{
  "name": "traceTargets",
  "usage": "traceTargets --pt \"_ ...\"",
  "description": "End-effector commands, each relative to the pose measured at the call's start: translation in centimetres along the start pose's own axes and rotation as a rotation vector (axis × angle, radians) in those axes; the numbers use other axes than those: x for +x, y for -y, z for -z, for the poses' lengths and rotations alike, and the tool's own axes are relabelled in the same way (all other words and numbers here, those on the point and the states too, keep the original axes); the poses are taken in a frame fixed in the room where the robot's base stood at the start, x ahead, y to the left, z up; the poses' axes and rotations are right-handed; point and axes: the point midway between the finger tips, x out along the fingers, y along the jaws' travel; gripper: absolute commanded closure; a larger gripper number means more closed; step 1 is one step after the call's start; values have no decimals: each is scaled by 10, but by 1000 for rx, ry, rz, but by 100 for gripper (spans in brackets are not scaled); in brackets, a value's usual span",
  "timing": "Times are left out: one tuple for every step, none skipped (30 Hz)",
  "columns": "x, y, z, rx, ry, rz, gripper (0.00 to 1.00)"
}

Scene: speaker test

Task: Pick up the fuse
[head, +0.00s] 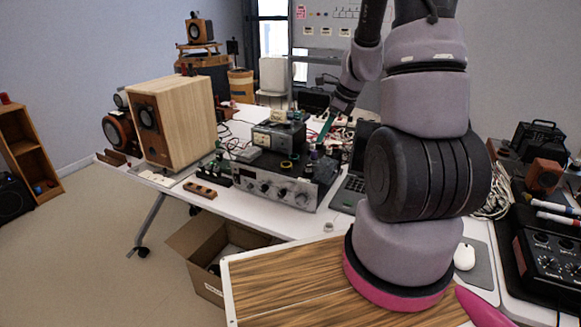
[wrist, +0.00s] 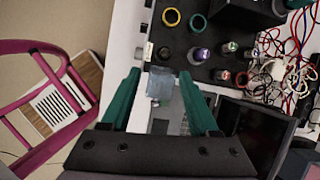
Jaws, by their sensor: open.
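I cannot tell for sure which thing is the fuse. In the wrist view a small grey-blue, partly see-through piece (wrist: 160,85) shows between the fingertips of my gripper (wrist: 160,75), below the edge of a black panel. I see clear gaps on both sides of it; its depth below the fingers is unclear. My gripper has green fingers spread apart, and nothing is held. In the head view my gripper (head: 325,128) is above the right part of the amplifier (head: 275,188). A small pale round piece (head: 328,227) lies on the table's front part, right of the amplifier.
Dark knob-like parts (wrist: 201,54) and yellow and green rings (wrist: 171,17) stand on the black panel. A laptop (head: 348,190) and tangled wires (wrist: 285,70) are at the right. A large wooden speaker (head: 180,120) stands left; an open cardboard box (head: 205,245) is below the table.

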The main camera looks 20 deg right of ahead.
Motion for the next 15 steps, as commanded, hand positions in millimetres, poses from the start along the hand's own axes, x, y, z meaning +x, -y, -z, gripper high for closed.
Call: traceTargets --pt "11 3 10 56 -10 -7 39" --pt "15 5 13 81 -14 -8 39" --pt "20 6 17 108 -19 -9 39" --pt "22 7 19 122 -21 -9 39" --pt "25 7 21 133 -23 -10 39" --pt "30 8 22 143 -24 -11 39" --pt "33 8 23 147 -24 -12 39" --pt "37 8 23 148 -25 -12 39" --pt "44 7 23 149 -25 -13 39" --pt "49 7 24 150 -25 -13 39" --pt "54 7 24 149 -25 -13 39" --pt "61 7 24 148 -25 -14 39" --pt "65 7 24 148 -24 -13 39" --pt "69 7 24 147 -25 -13 39" --pt "74 7 23 146 -24 -12 39"
